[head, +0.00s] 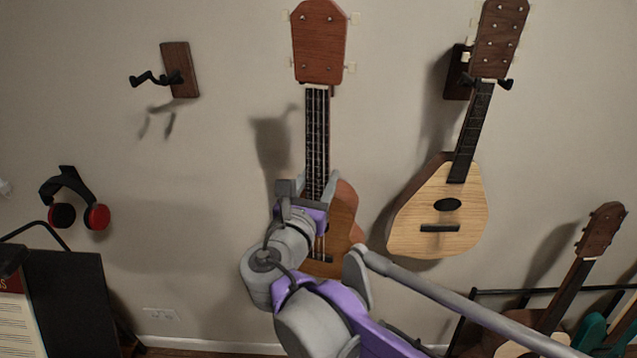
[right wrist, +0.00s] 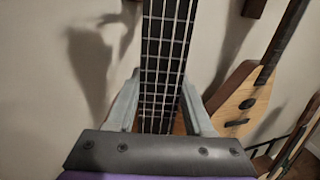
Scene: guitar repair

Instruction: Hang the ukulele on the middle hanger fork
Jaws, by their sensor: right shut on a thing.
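The ukulele (head: 319,45) is upright in the centre of the head view, with a reddish-brown headstock, a dark neck and a brown body. My right gripper (head: 312,186) is shut on its neck low down, just above the body, and my arm hides part of the body. In the right wrist view the strung neck (right wrist: 165,60) runs between the two fingers of my right gripper (right wrist: 162,105). The middle hanger fork is not visible; the headstock covers the wall there. I cannot tell whether the ukulele touches a fork. My left gripper is not in view.
An empty hanger fork (head: 160,78) on a wooden block is at left. A pale-bodied instrument (head: 440,215) hangs from the right hanger. Headphones (head: 75,200) hang at far left. A black stand (head: 70,300) is lower left; more instruments (head: 580,265) stand lower right.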

